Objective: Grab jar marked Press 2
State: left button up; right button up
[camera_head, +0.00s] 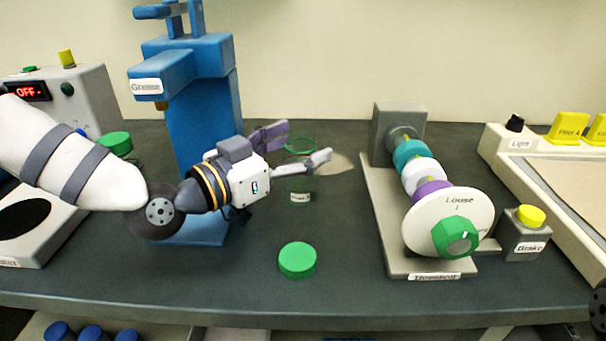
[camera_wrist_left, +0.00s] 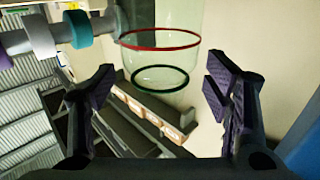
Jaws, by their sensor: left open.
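A clear jar (camera_head: 301,187) with green rings and a small white label stands on the dark bench in front of the blue press. The label is too small to read. My left gripper (camera_head: 297,147) is open, its fingers spread near the jar's upper part. In the left wrist view, a clear jar (camera_wrist_left: 160,59) with a red ring and a dark green ring shows beyond the gap between the open fingers. I cannot tell whether a finger touches it. A green lid (camera_head: 297,260) lies on the bench nearer the front edge. My right gripper is not in view.
The blue press (camera_head: 205,110), labelled Grease, stands behind my left arm. A spindle device (camera_head: 420,265) with a white disc and green knob is right of the jar. A brake button box (camera_head: 526,240) and a light table (camera_head: 500,145) are farther right. Bench around the green lid is clear.

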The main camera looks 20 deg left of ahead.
pick_arm(q)
jog(key=shift+w+d+r, duration=0.1)
jog(key=shift+w+d, duration=0.15)
jog(key=shift+w, duration=0.15)
grip_shut()
